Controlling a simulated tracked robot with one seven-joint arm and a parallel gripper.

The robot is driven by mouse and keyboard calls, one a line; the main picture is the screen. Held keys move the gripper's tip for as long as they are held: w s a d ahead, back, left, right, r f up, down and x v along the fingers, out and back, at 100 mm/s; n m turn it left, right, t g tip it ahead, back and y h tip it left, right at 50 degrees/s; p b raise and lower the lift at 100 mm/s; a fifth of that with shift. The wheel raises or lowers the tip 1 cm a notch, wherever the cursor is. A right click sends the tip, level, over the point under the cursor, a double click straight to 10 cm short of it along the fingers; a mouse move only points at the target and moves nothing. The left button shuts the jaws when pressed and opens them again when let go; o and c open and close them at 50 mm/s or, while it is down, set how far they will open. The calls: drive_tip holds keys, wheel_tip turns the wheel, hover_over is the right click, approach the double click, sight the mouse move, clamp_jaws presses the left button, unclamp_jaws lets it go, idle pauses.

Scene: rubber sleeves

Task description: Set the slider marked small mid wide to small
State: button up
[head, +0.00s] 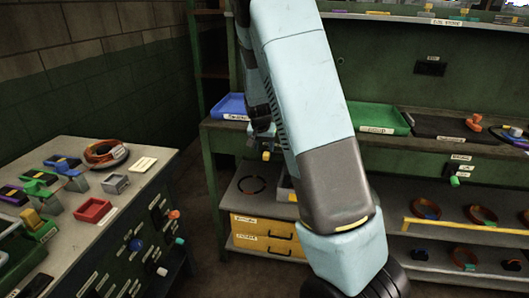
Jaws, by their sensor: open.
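The slider marked small mid wide cannot be picked out, because the labels are too small to read. A yellow knob (266,156) shows under the front edge of the back bench, and a green knob (454,181) hangs below small labels on the same bench further right. My gripper (263,133) is a dark shape at the end of my arm, just above the yellow knob in the picture. It is open, partly hidden by my arm's pale blue link, and nothing shows in it. Whether it touches the knob cannot be told.
The left cabinet (140,184) carries small trays and orange rings, with several coloured knobs on its front. The back bench holds a blue tray (230,105) and a green tray (375,117). Yellow drawers (262,228) stand below. A floor gap separates cabinet and bench.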

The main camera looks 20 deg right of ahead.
drive_tip(key=v, duration=0.8)
drive_tip(key=shift+r, duration=0.4)
drive_tip(key=shift+s+a, duration=0.15)
drive_tip(key=s+a+r+n+y, duration=0.1)
drive_tip(key=s+r+n, duration=0.1)
drive_tip(key=s+r, duration=0.55)
drive_tip(key=s+a+r+n+y, duration=0.15)
drive_tip(key=s+r, duration=0.35)
drive_tip(key=s, duration=0.5)
drive_tip(key=s+a+r+n, duration=0.1)
drive_tip(key=s, duration=0.8)
drive_tip(key=s+a+r+n+t, duration=0.1)
drive_tip(key=s+r+n, duration=0.1)
drive_tip(key=s, duration=0.7)
drive_tip(key=shift+r+t, duration=0.3)
